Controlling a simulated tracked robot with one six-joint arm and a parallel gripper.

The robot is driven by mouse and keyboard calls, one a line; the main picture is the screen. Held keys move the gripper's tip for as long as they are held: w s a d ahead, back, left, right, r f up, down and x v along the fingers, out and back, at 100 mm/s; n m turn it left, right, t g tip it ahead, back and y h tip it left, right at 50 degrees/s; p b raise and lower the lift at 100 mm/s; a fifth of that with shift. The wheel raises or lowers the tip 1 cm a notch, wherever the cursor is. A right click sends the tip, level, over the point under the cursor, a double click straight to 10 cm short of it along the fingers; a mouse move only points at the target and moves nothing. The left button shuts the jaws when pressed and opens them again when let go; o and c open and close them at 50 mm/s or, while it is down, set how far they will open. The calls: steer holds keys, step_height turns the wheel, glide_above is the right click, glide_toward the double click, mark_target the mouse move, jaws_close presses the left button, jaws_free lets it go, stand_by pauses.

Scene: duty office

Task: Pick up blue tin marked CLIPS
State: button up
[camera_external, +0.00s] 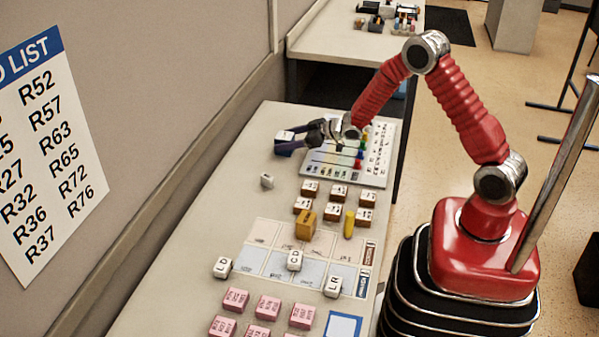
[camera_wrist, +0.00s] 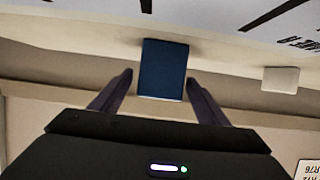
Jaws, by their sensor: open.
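The blue tin (camera_external: 284,148) stands near the left edge of the table, beside the white board, with a pale top showing in the external view. Its marking cannot be read. My gripper (camera_external: 296,138) is open and reaches left over the board to the tin. In the wrist view the plain blue side of the tin (camera_wrist: 162,70) shows between the two spread fingers of my gripper (camera_wrist: 160,80), with a gap to each finger. How far the tin lies between the fingers in depth is hard to tell.
A small white block (camera_external: 266,181) stands nearer the camera; a pale block also shows in the wrist view (camera_wrist: 281,79). The white board (camera_external: 345,175) with coloured pieces lies under my arm. Brown blocks (camera_external: 333,202) and pink blocks (camera_external: 268,306) stand further forward. The wall is left.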

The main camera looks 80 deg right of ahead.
steer(key=shift+w+f, duration=0.2)
steer(key=shift+w, duration=0.3)
steer(key=c, duration=1.2)
